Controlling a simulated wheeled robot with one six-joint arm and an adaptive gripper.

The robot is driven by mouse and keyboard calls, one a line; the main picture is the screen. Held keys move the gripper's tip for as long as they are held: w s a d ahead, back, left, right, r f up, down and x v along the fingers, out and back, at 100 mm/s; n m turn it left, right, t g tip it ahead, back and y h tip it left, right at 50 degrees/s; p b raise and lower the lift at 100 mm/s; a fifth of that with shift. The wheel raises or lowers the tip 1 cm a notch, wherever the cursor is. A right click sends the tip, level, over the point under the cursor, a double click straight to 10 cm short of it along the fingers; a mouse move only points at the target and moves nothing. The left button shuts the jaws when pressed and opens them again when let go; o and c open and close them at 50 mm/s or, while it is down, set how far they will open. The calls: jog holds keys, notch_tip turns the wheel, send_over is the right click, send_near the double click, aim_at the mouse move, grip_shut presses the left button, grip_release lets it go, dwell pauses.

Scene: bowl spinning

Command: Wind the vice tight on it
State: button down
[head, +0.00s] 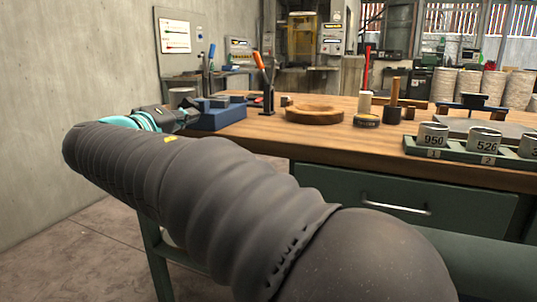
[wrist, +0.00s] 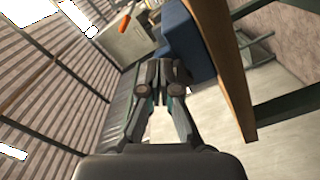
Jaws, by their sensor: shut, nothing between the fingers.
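The blue vice (head: 222,118) sits at the left end of the wooden workbench, with grey-blue jaw parts on top. My gripper (head: 188,113) is at the vice's left side, partly hidden by my own arm. In the wrist view my gripper (wrist: 162,72) has its fingers together with nothing between them. The blue vice body (wrist: 187,42) is just beyond and to the right of the fingertips there. I cannot make out the vice's handle or screw clearly, nor tell whether the fingers touch the vice. What lies between the jaws cannot be told.
The workbench (head: 345,132) extends right. On it are an orange-handled clamp (head: 264,85), a round wooden piece (head: 314,116), and a green tray (head: 465,152) with numbered cups. In the wrist view the bench edge (wrist: 222,62) runs close right of my gripper. Floor left of the bench is open.

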jog(key=shift+b+x, duration=0.3)
jog(key=shift+x, duration=0.95)
jog(key=shift+w+r, duration=0.1)
jog(key=shift+r, duration=0.05)
jog(key=shift+f+b, duration=0.4)
jog(key=shift+b, duration=0.1)
jog(key=shift+w+d+f+b, duration=0.3)
jog(key=shift+w+f+b, duration=0.1)
jog(key=shift+w, duration=0.05)
jog(key=shift+s+a+f+b, duration=0.15)
jog(key=shift+s+a+b, duration=0.1)
jog(key=shift+a+b, duration=0.2)
jog(key=shift+w+a+f+b, duration=0.1)
jog(key=shift+a+f+b, duration=0.2)
jog(key=shift+f+b, duration=0.25)
jog(key=shift+w+a+b, duration=0.1)
jog(key=shift+a+b, duration=0.2)
jog(key=shift+b, duration=0.05)
